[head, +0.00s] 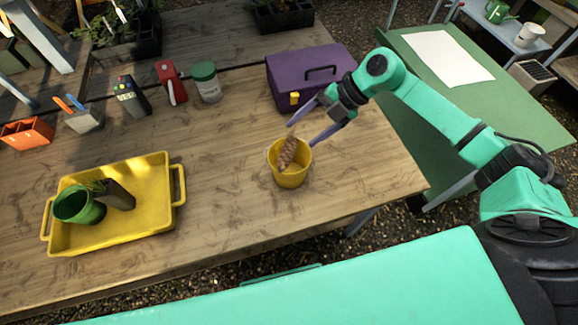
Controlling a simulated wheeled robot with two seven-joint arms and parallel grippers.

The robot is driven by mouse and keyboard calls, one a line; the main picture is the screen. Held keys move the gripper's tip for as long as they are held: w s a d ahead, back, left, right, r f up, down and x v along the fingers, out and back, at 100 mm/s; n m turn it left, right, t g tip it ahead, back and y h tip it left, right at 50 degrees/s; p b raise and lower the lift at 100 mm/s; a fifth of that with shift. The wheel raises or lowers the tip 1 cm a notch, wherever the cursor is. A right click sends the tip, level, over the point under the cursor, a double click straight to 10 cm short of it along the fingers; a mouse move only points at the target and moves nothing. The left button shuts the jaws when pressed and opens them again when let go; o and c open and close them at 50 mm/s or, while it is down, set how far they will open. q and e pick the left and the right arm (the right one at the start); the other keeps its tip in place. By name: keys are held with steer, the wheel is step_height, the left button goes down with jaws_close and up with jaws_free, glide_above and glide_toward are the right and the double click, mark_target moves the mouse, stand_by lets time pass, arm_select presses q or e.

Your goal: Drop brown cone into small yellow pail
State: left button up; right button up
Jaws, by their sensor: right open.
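The brown cone (288,152) stands tilted in the mouth of the small yellow pail (290,177), its upper end above the rim. The pail stands upright on the wooden table near its right part. My right gripper (300,131) is open just above the pail, with one finger to the left of and above the cone's top and the other to its right. I cannot tell if a finger touches the cone. My left gripper is not in view.
A purple toolbox (290,72) stands behind the pail. A yellow tray (145,200) with a green pot (80,206) lies at the left. A jar (206,82), a red item (171,82) and a dark device (131,97) stand farther back. The table between tray and pail is clear.

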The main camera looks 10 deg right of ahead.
steer(key=shift+d, duration=0.1)
steer(key=shift+d+r, duration=0.25)
steer(key=shift+r, duration=0.05)
steer(key=b+v, duration=0.3)
steer(key=v, duration=1)
steer(key=shift+d+r+b, duration=0.2)
steer(key=shift+r+b, duration=0.1)
steer(key=shift+s, duration=0.1)
